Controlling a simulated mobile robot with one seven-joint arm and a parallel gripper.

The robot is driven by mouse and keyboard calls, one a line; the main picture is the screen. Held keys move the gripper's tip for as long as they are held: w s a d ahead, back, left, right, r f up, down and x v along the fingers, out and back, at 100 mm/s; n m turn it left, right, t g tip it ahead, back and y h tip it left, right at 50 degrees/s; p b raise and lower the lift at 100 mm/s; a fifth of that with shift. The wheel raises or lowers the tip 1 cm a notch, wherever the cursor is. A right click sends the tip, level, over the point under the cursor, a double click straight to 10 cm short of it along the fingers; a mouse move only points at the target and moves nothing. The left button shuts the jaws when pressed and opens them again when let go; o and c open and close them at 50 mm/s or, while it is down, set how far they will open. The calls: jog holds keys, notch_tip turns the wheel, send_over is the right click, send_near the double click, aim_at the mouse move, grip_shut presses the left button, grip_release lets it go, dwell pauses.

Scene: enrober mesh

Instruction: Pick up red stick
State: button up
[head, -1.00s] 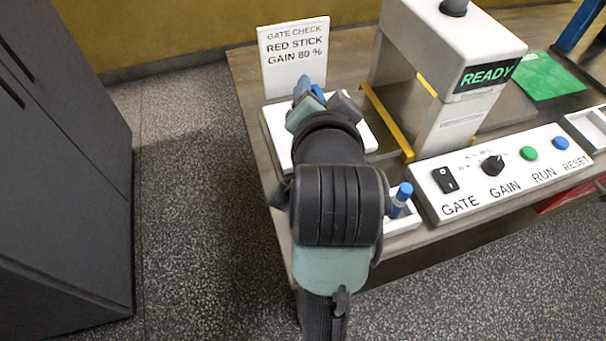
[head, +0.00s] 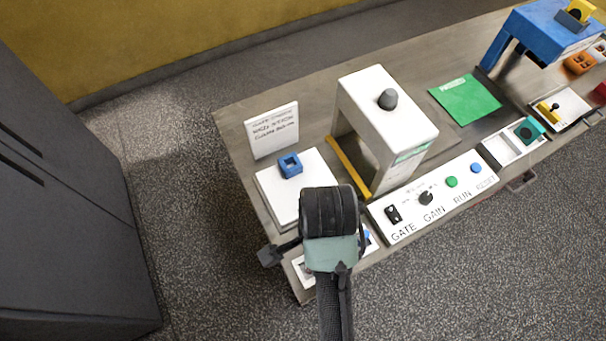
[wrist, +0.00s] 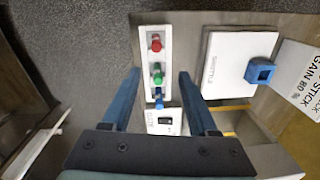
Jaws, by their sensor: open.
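The red stick (wrist: 155,42) stands in a white tray (wrist: 149,30) in the wrist view, at the far end of a row. A green stick (wrist: 158,76) and a blue stick (wrist: 159,100) stand in the same row. My gripper (wrist: 159,72) is open and empty, its two fingers on either side of the tray in the picture, with the red stick past the fingertips. In the head view my arm covers most of the tray (head: 304,272) and hides the red stick; the blue stick (head: 366,237) shows at its right.
A white pad marked SHUTTLE (wrist: 217,75) bears a blue square holder (head: 290,165), beside the sign (head: 271,130). A white arch (head: 390,120) and a control panel (head: 437,196) stand to the right. A dark cabinet (head: 65,190) stands left, with open floor between.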

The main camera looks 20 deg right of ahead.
jog(key=shift+g, duration=0.3)
jog(key=shift+s+a+f+p, duration=0.1)
jog(key=shift+a+f+p, duration=0.1)
jog(key=shift+f, duration=1.65)
jog(key=shift+w+a+f+p, duration=0.1)
jog(key=shift+a+f+p, duration=0.1)
jog(key=shift+f, duration=1.65)
jog(key=shift+s+a+f+p, duration=0.1)
jog(key=shift+a+f+p, duration=0.1)
jog(key=shift+f, duration=2.3)
jog(key=shift+c, duration=0.3)
grip_shut()
